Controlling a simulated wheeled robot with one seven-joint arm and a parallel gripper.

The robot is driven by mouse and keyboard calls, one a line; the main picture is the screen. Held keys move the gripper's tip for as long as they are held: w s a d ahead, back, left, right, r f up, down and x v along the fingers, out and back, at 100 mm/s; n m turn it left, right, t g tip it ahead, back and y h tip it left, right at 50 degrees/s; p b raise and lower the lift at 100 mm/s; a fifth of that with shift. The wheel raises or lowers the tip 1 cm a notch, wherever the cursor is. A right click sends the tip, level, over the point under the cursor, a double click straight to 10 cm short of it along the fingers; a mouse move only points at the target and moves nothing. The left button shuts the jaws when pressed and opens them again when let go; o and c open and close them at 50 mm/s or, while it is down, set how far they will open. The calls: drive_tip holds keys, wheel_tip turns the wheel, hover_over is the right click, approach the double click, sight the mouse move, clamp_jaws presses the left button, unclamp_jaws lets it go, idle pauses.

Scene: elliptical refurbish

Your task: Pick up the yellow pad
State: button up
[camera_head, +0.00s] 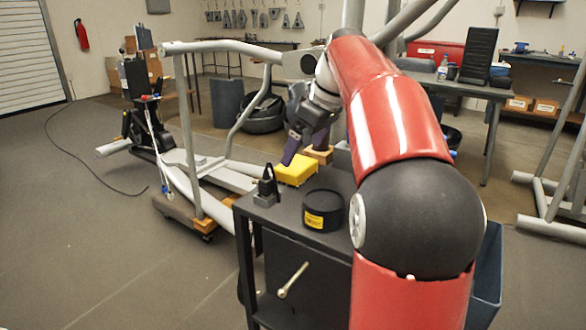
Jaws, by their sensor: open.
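The yellow pad (297,170) lies on the dark top of the workbench cart (262,214), near its far left edge. My gripper (300,150) is open, with its fingers pointing down just above and beside the pad. One finger shows at the pad's left far side. I cannot tell whether the fingers touch it. My red arm reaches over the cart from the right and hides much of its right side.
A black round container (323,211) with a yellow label and a small black tool (267,188) stand in front of the pad. A wooden block (319,154) sits behind it. An elliptical machine frame (187,130) stands close on the left. Open floor (85,225) lies further left.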

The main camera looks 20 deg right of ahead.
sight(298, 164)
drive_tip(key=x, duration=0.5)
drive_tip(key=shift+d+f+b, duration=0.1)
drive_tip(key=shift+f+b, duration=0.2)
drive_tip(key=shift+f, duration=0.1)
drive_tip(key=c, duration=0.9)
drive_tip(key=shift+r, duration=0.15)
wheel_tip(298, 164, up, 10)
drive_tip(key=shift+f+p, duration=0.1)
drive_tip(key=shift+p, duration=0.95)
